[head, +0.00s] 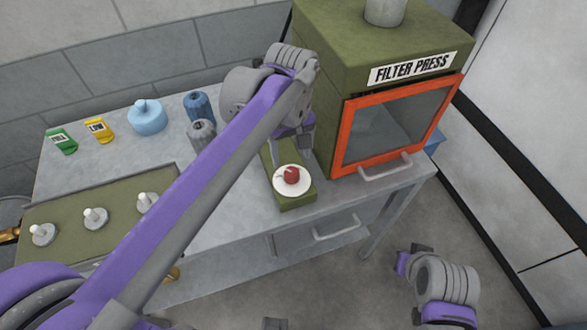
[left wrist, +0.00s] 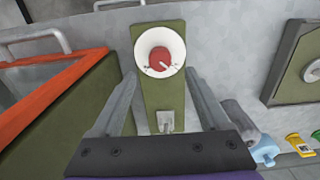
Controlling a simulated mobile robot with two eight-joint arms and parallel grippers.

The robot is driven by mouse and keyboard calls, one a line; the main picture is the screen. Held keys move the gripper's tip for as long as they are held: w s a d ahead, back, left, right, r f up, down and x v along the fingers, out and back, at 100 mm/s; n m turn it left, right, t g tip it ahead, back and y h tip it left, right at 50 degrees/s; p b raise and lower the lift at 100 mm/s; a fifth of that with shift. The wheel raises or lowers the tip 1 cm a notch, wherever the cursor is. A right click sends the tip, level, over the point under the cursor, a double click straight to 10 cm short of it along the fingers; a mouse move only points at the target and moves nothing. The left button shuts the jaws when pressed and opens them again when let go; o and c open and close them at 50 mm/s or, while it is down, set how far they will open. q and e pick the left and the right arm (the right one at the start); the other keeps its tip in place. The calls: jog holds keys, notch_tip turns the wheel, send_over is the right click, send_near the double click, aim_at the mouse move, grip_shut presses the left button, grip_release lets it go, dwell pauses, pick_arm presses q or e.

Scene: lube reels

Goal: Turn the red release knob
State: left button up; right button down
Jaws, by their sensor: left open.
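The red release knob (head: 291,175) sits on a round white dial on a narrow green block, at the table's front edge beside the press. In the left wrist view the knob (left wrist: 159,59) shows a white pointer mark, directed to the lower right. My left gripper (left wrist: 160,82) is open and empty, its two fingers spread to either side of the green block, with the knob between and just beyond the tips. In the head view my left gripper (head: 292,145) is just behind the knob, partly hidden by its own wrist. My right gripper's fingers do not show.
The green filter press (head: 322,50) with an orange-framed window stands close right of the knob. Drawer handles (head: 337,227) stick out below. A green panel (head: 100,212) with several pale knobs, bottles and green and yellow containers lie left. My right arm (head: 445,283) is over the floor.

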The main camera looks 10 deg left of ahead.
aim_at(292, 172)
pick_arm(q)
notch_tip(292, 172, down, 8)
jog(key=shift+r, duration=0.15)
grip_shut()
dwell(0.5)
